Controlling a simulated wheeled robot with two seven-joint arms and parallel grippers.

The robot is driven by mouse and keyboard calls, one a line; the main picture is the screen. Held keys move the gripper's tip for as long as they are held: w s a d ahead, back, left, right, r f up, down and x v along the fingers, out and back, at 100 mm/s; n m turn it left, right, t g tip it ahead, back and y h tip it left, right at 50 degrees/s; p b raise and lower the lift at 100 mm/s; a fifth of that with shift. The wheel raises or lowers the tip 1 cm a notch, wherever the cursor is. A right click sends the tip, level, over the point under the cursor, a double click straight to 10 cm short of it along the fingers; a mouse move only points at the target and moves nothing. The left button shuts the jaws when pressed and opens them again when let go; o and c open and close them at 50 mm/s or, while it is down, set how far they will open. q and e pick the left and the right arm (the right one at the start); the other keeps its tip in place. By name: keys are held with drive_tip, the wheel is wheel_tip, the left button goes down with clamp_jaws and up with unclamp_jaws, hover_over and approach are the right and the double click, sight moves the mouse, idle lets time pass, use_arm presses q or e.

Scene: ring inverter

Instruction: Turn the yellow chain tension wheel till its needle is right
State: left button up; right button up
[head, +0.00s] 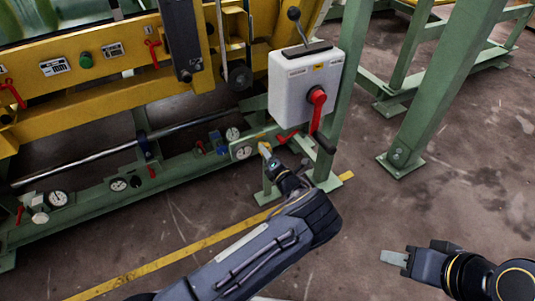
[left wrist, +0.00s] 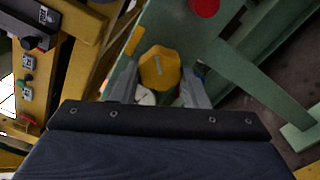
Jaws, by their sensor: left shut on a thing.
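The yellow wheel (left wrist: 160,66) sits between the two grey fingers of my left gripper (left wrist: 158,92) in the left wrist view, with a short pale mark on its face. In the head view my left gripper (head: 268,152) is at the green rail, shut on the wheel, which it mostly hides. A round white gauge (head: 243,152) is just left of it; its needle is too small to read. Part of a white dial (left wrist: 146,97) shows behind the wheel in the left wrist view. My right gripper (head: 394,258) hangs over bare floor, seen edge-on and apart from everything.
A grey box with a red handle (head: 317,97) stands above and right of my left gripper. More gauges (head: 57,198) and red levers line the green rail (head: 95,198). Green posts (head: 440,90) stand at right. The floor around my right gripper is clear.

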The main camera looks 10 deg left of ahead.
use_arm(q)
drive_tip(key=shift+f, duration=0.1)
idle(0.4)
drive_tip(key=o, duration=1)
drive_tip(key=shift+c, duration=0.2)
drive_tip(key=shift+d, duration=0.1)
drive_tip(key=p+v, duration=0.2)
drive_tip(key=v, duration=0.5)
drive_tip(key=shift+s, duration=0.35)
drive_tip(key=shift+d, duration=0.15)
